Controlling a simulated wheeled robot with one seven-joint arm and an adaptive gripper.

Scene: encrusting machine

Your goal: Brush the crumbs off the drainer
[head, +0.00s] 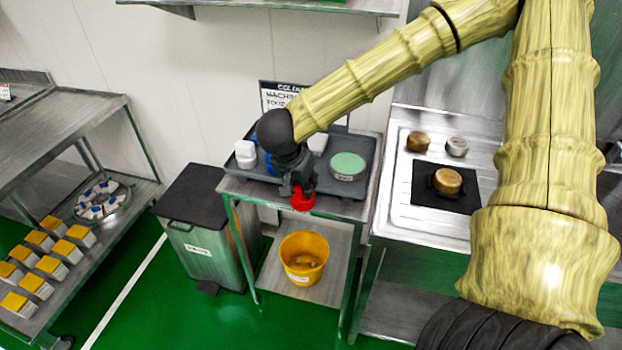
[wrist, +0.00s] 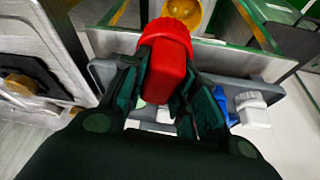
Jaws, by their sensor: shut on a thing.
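My gripper (head: 296,186) is shut on a red object (head: 302,199) at the front edge of a small steel stand. In the wrist view the red object (wrist: 168,62) sits between the fingers of my gripper (wrist: 165,90), with a wide ridged end pointing away; I cannot tell whether it is a brush. The pale steel worktop at the right, which looks like the drainer (head: 400,216), holds a black mat (head: 424,190) with a brass-coloured round piece (head: 448,181) on it. It is apart from my gripper. Crumbs are too small to make out.
A grey tray (head: 372,165) on the stand holds a green-topped round tub (head: 347,166) and white containers (head: 245,153). A yellow bucket (head: 304,258) stands on the lower shelf. A lidded bin (head: 195,230) is to the left. Two metal pieces (head: 417,141) (head: 457,146) sit behind the mat.

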